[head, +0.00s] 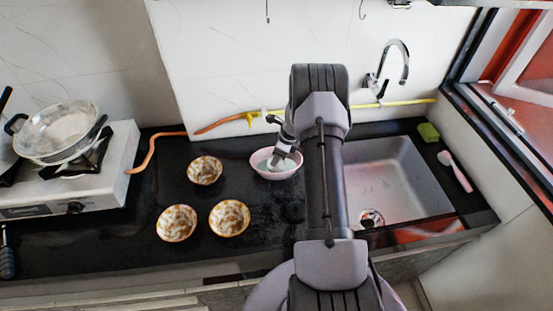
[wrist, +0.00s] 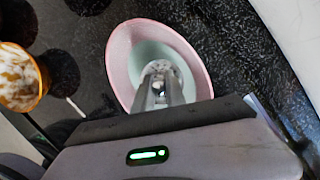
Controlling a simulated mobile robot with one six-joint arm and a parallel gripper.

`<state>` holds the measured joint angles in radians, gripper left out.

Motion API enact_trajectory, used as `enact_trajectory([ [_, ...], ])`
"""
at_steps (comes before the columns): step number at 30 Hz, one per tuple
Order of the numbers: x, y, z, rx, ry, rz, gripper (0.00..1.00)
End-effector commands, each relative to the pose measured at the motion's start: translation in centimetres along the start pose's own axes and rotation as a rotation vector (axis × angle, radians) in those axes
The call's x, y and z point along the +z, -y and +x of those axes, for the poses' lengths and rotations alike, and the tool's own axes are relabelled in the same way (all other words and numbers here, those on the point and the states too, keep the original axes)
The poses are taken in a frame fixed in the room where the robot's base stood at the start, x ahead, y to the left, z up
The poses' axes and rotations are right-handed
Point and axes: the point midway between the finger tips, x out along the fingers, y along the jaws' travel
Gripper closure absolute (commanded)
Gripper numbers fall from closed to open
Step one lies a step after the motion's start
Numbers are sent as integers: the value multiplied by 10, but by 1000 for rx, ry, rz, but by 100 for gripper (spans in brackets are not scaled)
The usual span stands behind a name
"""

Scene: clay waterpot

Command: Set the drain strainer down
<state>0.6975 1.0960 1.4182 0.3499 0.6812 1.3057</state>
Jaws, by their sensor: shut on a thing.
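My gripper (head: 283,160) is over the pink bowl (head: 265,174) on the black counter. In the wrist view, my gripper (wrist: 161,88) reaches down into the same bowl (wrist: 118,58), which has a pale green inside. The fingers are shut on a small grey, shiny thing, the drain strainer (wrist: 158,68). It shows against the inside of the bowl. I cannot tell whether it touches the bowl's bottom.
Three brown-and-white bowls (head: 205,170) stand on the counter left of the pink bowl. A stove (head: 110,160) with a pan (head: 62,130) is at the far left. The sink (head: 395,180) lies to the right, with a round drain (head: 371,218), a green sponge (head: 428,132) and a brush (head: 456,172) beside it.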

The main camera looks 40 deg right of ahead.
Motion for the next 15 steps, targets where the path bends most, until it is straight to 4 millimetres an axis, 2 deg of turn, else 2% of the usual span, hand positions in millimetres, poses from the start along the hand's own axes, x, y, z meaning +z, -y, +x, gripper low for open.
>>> enact_trajectory([
  [2, -1, 0, 3, 0, 0, 0, 100],
  [3, -1, 0, 4, 0, 0, 0, 82],
  [6, -1, 0, 3, 1, 0, 0, 62],
  [15, -1, 0, 3, 1, 0, 0, 62],
])
